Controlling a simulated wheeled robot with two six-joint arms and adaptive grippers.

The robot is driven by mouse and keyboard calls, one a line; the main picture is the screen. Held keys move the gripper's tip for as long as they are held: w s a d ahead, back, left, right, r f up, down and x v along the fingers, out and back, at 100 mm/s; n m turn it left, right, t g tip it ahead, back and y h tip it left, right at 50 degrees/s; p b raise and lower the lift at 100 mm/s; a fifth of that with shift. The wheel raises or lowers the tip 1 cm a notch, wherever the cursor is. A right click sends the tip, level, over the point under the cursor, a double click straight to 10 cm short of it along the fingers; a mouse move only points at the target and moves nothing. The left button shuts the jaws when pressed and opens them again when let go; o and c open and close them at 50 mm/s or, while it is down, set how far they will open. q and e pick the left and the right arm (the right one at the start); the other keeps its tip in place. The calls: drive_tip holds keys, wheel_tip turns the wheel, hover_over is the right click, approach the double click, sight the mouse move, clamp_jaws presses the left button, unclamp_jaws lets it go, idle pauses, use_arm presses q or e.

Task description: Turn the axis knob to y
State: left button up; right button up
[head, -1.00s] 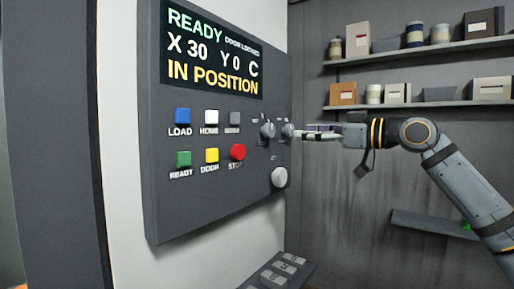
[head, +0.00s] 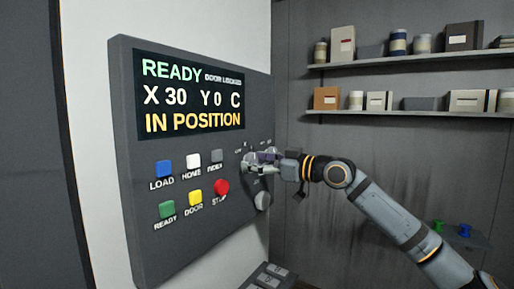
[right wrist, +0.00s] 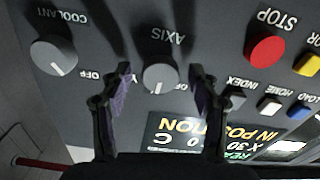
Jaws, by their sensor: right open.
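The axis knob (right wrist: 160,72) is a grey round knob under an AXIS label in the right wrist view. Its white mark points toward the bottom of that picture, toward the display. A letter Y shows just left of the knob. My right gripper (right wrist: 158,96) is open, with one finger on each side of the knob; I cannot tell whether they touch it. In the head view my right gripper (head: 258,163) is at the panel and partly covers the axis knob (head: 247,158). My left gripper is not in view.
The red stop button (head: 221,187) and coloured buttons are left of the gripper. The display (head: 190,95) reads READY, X 30, Y 0, C, IN POSITION. Shelves (head: 410,112) with boxes and cans are behind my arm.

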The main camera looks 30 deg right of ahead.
drive_tip(key=shift+w+a+f, duration=0.1)
drive_tip(key=c, duration=1.2)
drive_tip(key=shift+m, duration=0.4)
drive_tip(key=m+b, duration=0.1)
drive_tip(key=m, duration=0.3)
drive_tip(key=shift+m, duration=0.3)
drive_tip(key=shift+m+b, duration=0.5)
drive_tip(key=shift+m, duration=1.8)
